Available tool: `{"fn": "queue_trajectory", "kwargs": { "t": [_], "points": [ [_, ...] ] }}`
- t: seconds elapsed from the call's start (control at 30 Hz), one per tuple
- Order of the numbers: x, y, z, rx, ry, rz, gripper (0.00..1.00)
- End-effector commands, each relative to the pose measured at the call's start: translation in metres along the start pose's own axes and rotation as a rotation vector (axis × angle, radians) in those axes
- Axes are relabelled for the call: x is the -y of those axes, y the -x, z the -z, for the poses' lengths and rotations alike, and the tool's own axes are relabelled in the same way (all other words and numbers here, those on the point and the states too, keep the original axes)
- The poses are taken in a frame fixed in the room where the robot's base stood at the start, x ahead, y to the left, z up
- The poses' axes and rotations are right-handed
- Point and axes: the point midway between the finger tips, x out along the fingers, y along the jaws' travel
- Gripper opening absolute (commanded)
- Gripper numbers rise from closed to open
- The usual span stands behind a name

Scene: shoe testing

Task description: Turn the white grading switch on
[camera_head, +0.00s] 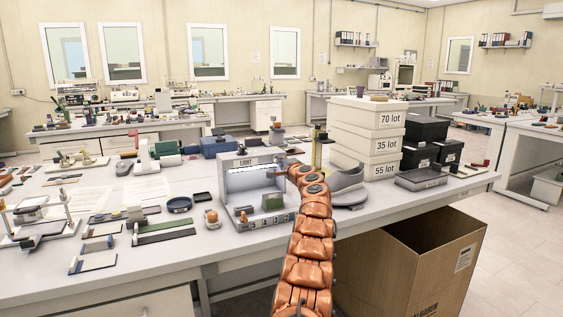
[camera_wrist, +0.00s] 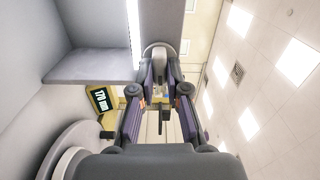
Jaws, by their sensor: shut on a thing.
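The grey light box (camera_head: 228,199) marked LIGHT stands on the table, its inside brightly lit, with numbers along its front edge. My gripper (camera_head: 281,173) is at the box's upper right side. In the wrist view my gripper (camera_wrist: 159,75) has its two fingers closed around a pale, rounded piece (camera_wrist: 158,50), which looks like the white grading switch. The fingers cover part of it, and its exact position cannot be read. In the head view the switch is hidden behind my gripper and arm. The box's grey wall (camera_wrist: 90,68) lies left of the fingers in the wrist view.
A yellow gauge (camera_wrist: 103,101) reading 170 mm sits behind the fingers. White lot boxes (camera_head: 366,142) stand farther right, and a cardboard box (camera_head: 440,262) is on the floor. Small tools crowd the table's left.

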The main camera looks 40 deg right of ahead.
Motion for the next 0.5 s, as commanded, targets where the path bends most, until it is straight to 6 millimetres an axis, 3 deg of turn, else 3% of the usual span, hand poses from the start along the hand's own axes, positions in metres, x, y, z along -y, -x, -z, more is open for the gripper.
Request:
{"fn": "queue_trajectory", "kwargs": {
  "t": [0.5],
  "points": [
    [-0.0011, -0.0003, -0.0004, 0.000, -0.079, -0.001, 0.00]
  ]
}}
